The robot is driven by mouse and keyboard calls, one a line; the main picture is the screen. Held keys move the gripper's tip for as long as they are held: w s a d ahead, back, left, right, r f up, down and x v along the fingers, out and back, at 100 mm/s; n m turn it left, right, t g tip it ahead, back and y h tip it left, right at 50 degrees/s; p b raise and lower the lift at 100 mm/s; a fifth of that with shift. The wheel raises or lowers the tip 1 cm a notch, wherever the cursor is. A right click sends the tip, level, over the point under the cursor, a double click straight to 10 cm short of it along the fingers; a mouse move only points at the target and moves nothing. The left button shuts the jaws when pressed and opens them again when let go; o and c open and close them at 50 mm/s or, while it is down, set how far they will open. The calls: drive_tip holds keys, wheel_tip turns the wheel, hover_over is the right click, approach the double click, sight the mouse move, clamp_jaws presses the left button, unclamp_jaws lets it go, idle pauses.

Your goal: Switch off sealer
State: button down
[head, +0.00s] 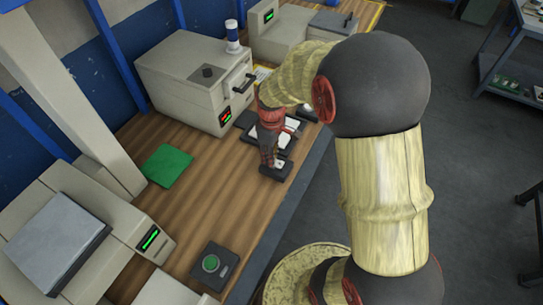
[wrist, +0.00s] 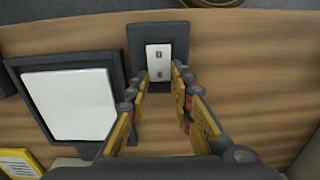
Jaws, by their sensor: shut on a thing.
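The sealer (head: 195,82) is a beige box with a black front handle and a small panel lit red and green, at the upper middle of the head view. A switch (wrist: 158,62) with a white plate on a dark base lies on the bench; it also shows in the head view (head: 278,172), partly behind my fingers. My gripper (wrist: 160,76) points at it, fingertips at the left and right sides of the white plate, shut on the switch. Exactly where the fingers touch is hard to see. The gripper also shows in the head view (head: 267,158).
A black-framed white panel (wrist: 72,104) lies left of the switch in the wrist view. A green mat (head: 167,166) and a box with a green button (head: 211,263) lie on the wooden bench. Another beige machine (head: 60,240) stands at lower left.

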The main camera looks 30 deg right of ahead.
sight(282, 165)
drive_tip(key=shift+s+d+t+y+b, duration=0.15)
drive_tip(key=shift+s+t+y+b, duration=0.05)
drive_tip(key=shift+t+y+b, duration=0.5)
drive_tip(key=shift+t+b, duration=0.3)
drive_tip(key=shift+b, duration=0.2)
drive_tip(key=shift+s+r+b, duration=0.1)
drive_tip(key=shift+r+b, duration=0.05)
drive_tip(key=shift+b, duration=0.15)
drive_tip(key=c, duration=1.6)
unclamp_jaws()
drive_tip(key=shift+o, duration=0.2)
drive_tip(key=v, duration=1.2)
drive_tip(key=shift+s+d, duration=0.15)
drive_tip(key=shift+s, duration=0.1)
